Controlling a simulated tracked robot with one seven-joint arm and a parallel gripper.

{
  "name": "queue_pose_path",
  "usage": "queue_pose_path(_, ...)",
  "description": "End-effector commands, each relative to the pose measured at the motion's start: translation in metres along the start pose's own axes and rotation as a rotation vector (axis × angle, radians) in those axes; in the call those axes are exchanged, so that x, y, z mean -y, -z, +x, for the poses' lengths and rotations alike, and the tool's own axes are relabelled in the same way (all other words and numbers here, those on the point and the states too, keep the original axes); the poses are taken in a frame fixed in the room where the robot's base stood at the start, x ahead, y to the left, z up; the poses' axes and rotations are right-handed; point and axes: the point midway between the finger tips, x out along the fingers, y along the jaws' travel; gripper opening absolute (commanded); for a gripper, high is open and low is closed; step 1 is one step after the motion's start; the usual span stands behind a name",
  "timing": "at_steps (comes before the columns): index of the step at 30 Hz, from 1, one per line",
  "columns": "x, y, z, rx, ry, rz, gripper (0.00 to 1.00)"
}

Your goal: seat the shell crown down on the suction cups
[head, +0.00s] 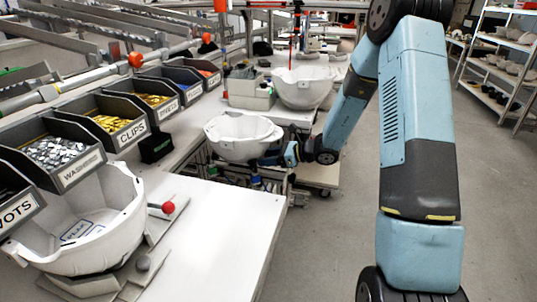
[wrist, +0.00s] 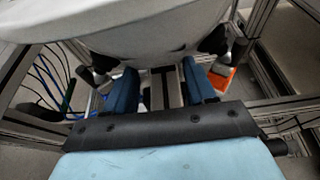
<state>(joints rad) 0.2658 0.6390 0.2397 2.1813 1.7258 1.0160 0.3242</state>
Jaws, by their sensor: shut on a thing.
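A white helmet shell (head: 238,148) is held with its open side up and its crown down, beyond the far end of the near white bench. My gripper (head: 275,158) is shut on the shell at its right side. In the wrist view the shell's pale underside (wrist: 155,36) fills the top, above my gripper's blue fingers (wrist: 160,82). Dark parts show under the shell in both views; I cannot tell whether they are the suction cups or whether the shell touches them.
A second shell (head: 88,228) sits at the front left by a red-knobbed lever (head: 168,207). A third shell (head: 303,90) stands on the bench behind. Labelled parts bins (head: 115,128) line the left. The near bench top (head: 215,235) is mostly clear; shelves (head: 500,65) stand far right.

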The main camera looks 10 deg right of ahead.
Motion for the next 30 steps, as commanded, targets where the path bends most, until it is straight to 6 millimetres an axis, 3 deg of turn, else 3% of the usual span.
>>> queue_pose_path(13,0.0001,0.0036,0.0015,0.001,0.0,-0.001,0.1)
queue_pose_path(14,0.0001,0.0036,0.0015,0.001,0.0,-0.001,0.58)
queue_pose_path(22,0.0,0.0037,0.0015,0.001,0.0,-0.001,0.84)
queue_pose_path(30,0.0,0.0044,0.0006,-0.001,0.0,0.0,0.85)
